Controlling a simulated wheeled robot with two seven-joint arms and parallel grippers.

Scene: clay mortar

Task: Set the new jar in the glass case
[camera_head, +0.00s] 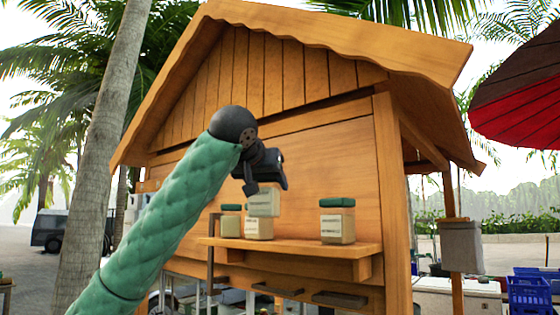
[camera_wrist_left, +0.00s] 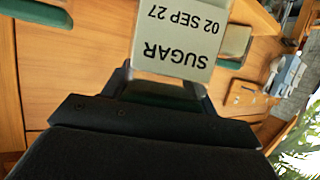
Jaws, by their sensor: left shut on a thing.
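In the left wrist view the held jar (camera_wrist_left: 172,40) shows a label reading "SUGAR 02 SEP 27", upside down in the picture. Its top is hidden by my gripper in the head view. My right gripper and any glass case are not in view.
On the shelf, a green-lidded jar (camera_head: 231,222) stands to the left and another (camera_head: 338,221) to the right, with bare shelf between the middle and right jars. The hut's wooden wall (camera_head: 320,160) rises behind. A grey box (camera_head: 461,246) hangs by the right post.

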